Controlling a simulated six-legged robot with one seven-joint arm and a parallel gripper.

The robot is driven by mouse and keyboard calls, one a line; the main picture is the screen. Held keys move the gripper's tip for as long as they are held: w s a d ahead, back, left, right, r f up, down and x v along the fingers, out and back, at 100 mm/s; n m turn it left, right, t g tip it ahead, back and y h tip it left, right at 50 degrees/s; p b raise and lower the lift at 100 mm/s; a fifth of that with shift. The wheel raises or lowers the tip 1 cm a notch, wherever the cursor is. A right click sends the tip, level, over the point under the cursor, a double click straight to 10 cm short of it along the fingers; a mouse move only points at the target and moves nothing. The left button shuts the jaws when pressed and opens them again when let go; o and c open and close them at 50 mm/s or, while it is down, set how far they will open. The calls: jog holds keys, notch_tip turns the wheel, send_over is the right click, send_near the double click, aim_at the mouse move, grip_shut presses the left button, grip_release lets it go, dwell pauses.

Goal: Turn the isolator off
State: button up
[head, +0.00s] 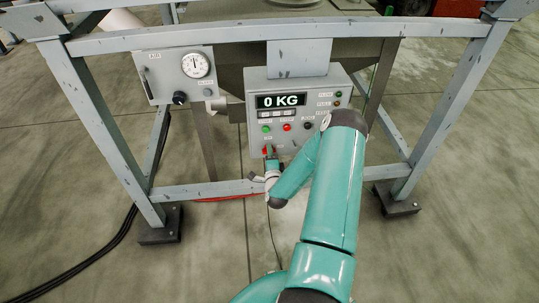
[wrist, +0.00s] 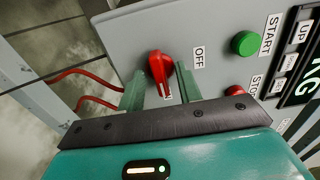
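The isolator is a red rotary knob (wrist: 160,70) on the grey control box (head: 298,143). The knob's handle points down the wrist picture, towards a partly hidden label that seems to read ON. An OFF label (wrist: 199,57) is to the knob's right in the wrist view. My gripper (wrist: 161,75) is open, with one green finger on each side of the knob. A gap shows on the left side and a smaller one on the right; I cannot tell whether the right finger touches. In the head view my gripper (head: 270,157) is at the box's lower left, partly covering the knob.
A green START button (wrist: 246,43) and a red stop button (wrist: 234,91) are near the knob. The display (head: 281,101) reads 0 KG. A gauge panel (head: 180,76) is to the left. Grey frame legs (head: 105,135) and a lower crossbar (head: 208,190) surround the box.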

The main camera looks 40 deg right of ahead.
jog(key=shift+c, duration=0.4)
jog(key=c, duration=0.5)
jog(key=shift+w+n, duration=0.1)
jog(key=shift+n, duration=0.3)
jog(key=n, duration=1.7)
jog(key=shift+a, duration=0.1)
